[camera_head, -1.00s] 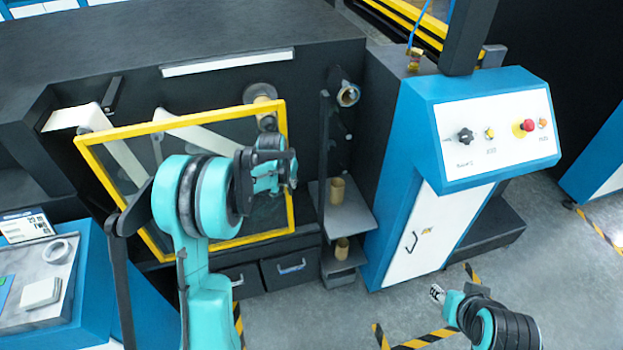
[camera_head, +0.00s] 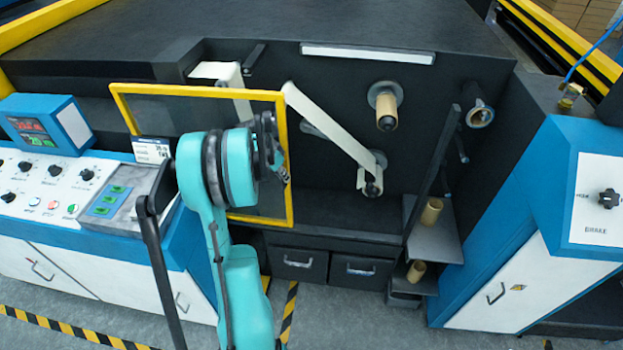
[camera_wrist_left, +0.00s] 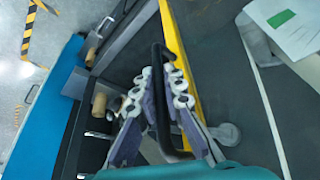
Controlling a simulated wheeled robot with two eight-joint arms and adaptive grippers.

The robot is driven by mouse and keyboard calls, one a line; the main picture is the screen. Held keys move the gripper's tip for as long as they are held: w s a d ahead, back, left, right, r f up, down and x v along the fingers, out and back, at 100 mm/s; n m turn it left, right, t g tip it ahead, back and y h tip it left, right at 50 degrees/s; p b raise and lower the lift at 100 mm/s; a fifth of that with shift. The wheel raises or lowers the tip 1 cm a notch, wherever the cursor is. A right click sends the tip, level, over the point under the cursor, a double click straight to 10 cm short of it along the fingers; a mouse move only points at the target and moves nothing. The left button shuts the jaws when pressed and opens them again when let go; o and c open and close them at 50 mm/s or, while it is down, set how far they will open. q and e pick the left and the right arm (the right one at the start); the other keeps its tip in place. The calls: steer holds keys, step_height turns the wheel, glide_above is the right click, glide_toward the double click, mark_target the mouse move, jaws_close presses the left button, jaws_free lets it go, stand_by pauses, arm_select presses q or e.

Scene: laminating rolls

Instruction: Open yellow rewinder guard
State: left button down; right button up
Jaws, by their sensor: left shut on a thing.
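The yellow rewinder guard (camera_head: 205,91) is a clear panel in a yellow frame. It stands swung out to the left, and the rewinder's right part is uncovered. Its yellow edge also shows in the left wrist view (camera_wrist_left: 174,35). My left gripper (camera_head: 282,174) is at the guard's right edge, with my arm in front of the panel. In the left wrist view its fingers (camera_wrist_left: 160,90) are shut around the guard's black handle (camera_wrist_left: 157,62). My right gripper is not in view.
A white web (camera_head: 330,130) runs down to a lower roller (camera_head: 372,178), with a cardboard core (camera_head: 387,111) above. A shelf (camera_head: 437,240) holds cores at the right. A blue control console (camera_head: 45,122) stands at the left, close to the guard's left side. Drawers (camera_head: 298,264) are below.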

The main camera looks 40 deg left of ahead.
arm_select(q)
steer(key=s+a, duration=0.4)
steer(key=a, duration=0.2)
steer(key=shift+a, duration=0.15)
steer(key=shift+s, duration=0.1)
steer(key=c, duration=1.6)
jaws_free()
steer(key=v, duration=1.2)
